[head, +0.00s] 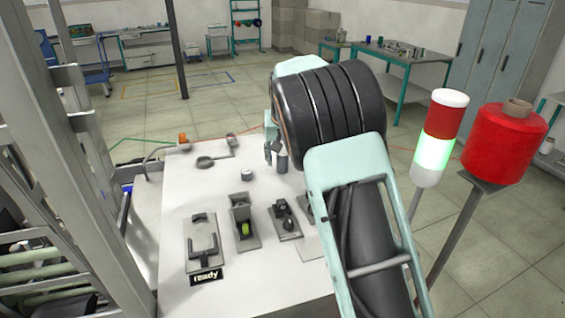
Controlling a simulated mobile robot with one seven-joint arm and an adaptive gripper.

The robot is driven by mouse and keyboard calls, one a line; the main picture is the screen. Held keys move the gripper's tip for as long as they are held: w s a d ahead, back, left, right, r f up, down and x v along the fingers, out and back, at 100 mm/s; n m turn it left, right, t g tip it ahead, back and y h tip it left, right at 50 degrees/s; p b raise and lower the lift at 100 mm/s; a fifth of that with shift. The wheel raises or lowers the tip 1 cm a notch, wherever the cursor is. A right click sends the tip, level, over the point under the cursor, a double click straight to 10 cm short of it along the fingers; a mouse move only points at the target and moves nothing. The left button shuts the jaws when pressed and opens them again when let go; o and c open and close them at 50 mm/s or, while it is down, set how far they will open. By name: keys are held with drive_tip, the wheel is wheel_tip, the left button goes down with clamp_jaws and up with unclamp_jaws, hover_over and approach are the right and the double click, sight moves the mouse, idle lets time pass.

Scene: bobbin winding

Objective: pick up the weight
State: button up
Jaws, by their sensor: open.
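A small grey cylinder with a pale top (247,174), which looks like the weight, stands upright on the white table (180,290). It is near the middle of the table, apart from the other items. My gripper (275,155) is open, just right of and beyond the cylinder in the picture. Its two grey fingers point down, and nothing shows between them. My arm hides the upper part of the gripper. I cannot tell how high the fingertips are above the table.
Several fixtures stand in front: a grey forked one (203,243), one with a yellow-green piece (244,228) and one with dark knobs (285,218). A "ready" sign (206,276) lies at the front. A signal light (439,140) and red spool (503,145) stand right.

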clamp_jaws()
drive_tip(key=shift+r, duration=0.1)
drive_tip(key=shift+r, duration=0.5)
drive_tip(key=s+a+r+b, duration=0.1)
drive_tip(key=s+r+b, duration=0.2)
drive_tip(key=s+r, duration=0.9)
drive_tip(key=shift+s+a+b, duration=0.4)
drive_tip(key=shift+s, duration=0.55)
